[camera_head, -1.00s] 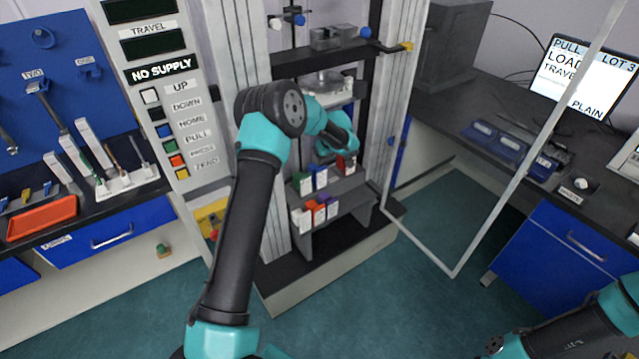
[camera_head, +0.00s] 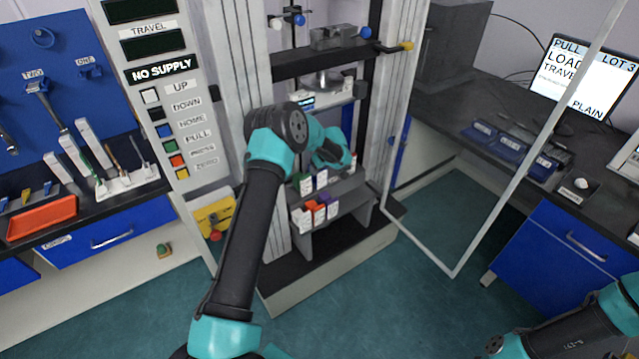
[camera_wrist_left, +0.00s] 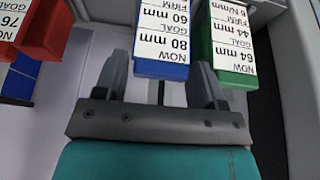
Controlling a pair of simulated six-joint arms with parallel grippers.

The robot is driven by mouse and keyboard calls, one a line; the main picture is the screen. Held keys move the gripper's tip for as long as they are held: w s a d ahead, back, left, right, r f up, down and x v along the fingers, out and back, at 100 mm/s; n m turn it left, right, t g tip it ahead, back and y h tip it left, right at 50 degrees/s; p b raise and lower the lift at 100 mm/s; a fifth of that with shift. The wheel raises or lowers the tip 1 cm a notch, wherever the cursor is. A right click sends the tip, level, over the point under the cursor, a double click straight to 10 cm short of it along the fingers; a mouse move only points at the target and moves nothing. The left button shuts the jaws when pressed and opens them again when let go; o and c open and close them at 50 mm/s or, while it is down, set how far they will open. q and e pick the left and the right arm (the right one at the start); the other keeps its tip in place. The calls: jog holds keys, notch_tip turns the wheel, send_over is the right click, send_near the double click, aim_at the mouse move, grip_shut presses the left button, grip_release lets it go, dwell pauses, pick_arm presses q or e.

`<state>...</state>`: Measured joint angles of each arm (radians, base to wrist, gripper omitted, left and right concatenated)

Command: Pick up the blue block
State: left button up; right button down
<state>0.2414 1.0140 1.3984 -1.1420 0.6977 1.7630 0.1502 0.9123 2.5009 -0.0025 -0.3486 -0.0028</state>
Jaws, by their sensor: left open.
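The blue block (camera_wrist_left: 161,71) carries a white label reading 80 mm and 60 mm. In the left wrist view it is at the top middle, between the two fingers of my left gripper (camera_wrist_left: 159,62). The fingers are open, with a small gap to the block on each side. In the head view the blue block (camera_head: 321,179) is on the upper shelf of a small rack. There my left gripper's fingers are hidden behind my wrist. My right arm shows at the lower right, but its gripper is not visible.
A green block (camera_wrist_left: 236,79) stands close to the right of the blue one in the wrist view; a red block (camera_wrist_left: 45,38) is at the left. Several labelled blocks sit on the rack's lower shelf (camera_head: 345,205). The machine's open door frame (camera_head: 455,272) stands at the right.

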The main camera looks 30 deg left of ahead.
pick_arm(q)
jog(key=shift+x, duration=1.3)
jog(key=shift+c, duration=0.4)
jog(key=c, duration=0.8)
notch_tip(320, 180, up, 10)
